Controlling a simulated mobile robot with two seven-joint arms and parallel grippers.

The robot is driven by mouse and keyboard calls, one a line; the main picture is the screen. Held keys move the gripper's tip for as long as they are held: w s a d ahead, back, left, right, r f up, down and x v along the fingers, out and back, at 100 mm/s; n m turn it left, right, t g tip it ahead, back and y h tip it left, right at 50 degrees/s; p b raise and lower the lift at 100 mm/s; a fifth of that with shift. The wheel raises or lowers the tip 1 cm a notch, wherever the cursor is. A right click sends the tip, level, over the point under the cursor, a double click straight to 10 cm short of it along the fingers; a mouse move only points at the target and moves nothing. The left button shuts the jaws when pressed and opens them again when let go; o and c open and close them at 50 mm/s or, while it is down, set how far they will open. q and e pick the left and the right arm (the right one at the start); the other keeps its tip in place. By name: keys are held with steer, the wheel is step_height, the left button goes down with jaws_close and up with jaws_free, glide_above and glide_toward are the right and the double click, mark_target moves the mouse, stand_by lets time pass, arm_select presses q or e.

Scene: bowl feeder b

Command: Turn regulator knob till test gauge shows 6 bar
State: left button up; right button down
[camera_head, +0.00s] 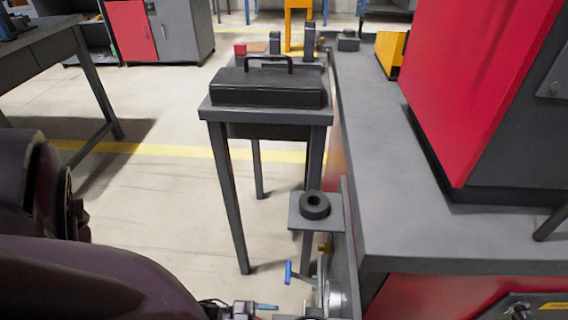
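A black round knob-like part (314,206) with a dark hole in its top sits on a grey plate (334,212) beside the bench. I cannot tell if it is the regulator knob. Below it are a small brass fitting (323,246) and a blue lever handle (289,272). A pale round part (335,299) shows at the bottom edge; it may be a gauge, but no dial reading is visible. My dark arm fills the lower left. Small dark parts at the bottom edge may belong to my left gripper, cut off by the frame. My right gripper is out of view.
A black case with a handle (267,87) lies on a grey stand (264,116). The grey bench (385,190) runs along the right and carries a red and dark machine (475,85). Another table (55,45) stands at the left.

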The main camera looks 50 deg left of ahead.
arm_select(q)
steer(key=shift+v, duration=2.85)
